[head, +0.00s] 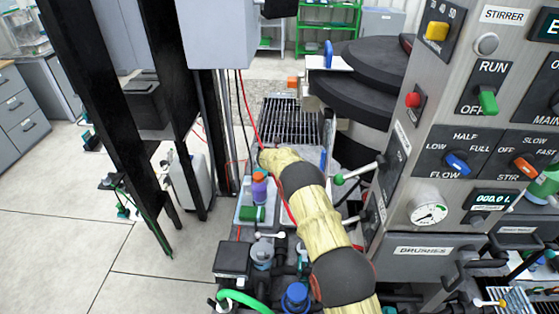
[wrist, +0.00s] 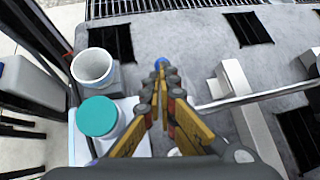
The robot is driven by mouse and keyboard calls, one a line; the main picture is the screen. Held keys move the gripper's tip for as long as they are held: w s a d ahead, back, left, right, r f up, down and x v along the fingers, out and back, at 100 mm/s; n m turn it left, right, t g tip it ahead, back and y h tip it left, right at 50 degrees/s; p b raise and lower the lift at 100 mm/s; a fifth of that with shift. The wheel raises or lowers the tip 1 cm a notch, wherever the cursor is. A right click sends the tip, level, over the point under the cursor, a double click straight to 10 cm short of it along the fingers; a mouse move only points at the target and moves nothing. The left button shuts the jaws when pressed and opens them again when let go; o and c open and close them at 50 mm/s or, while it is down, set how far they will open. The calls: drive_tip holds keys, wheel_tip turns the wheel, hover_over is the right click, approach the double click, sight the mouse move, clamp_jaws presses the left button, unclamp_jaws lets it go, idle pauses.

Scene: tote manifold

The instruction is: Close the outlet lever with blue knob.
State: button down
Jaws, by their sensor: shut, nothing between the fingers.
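My gripper (wrist: 160,82) shows in the wrist view, its fingers drawn together and pointing away from the camera. A small blue knob (wrist: 160,63) shows just past the fingertips, over a grey surface. I cannot tell whether the fingers touch it. Its lever arm is hidden behind the fingers, so its angle cannot be read. In the head view a narrow blue piece (head: 323,158) stands right of my arm's far end; I cannot tell if it is the same knob. My fingers are not clear in the head view.
A white cup (wrist: 93,70) and a teal-lidded jar (wrist: 98,117) stand left of my fingers. A metal rod (wrist: 260,97) and a grey block (wrist: 233,78) lie to the right. A green-knobbed lever (head: 340,179) juts from the panel beside my arm.

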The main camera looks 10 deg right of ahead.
drive_tip(key=v, duration=0.6)
drive_tip(key=shift+s+a+r, duration=0.2)
drive_tip(key=shift+s, duration=0.1)
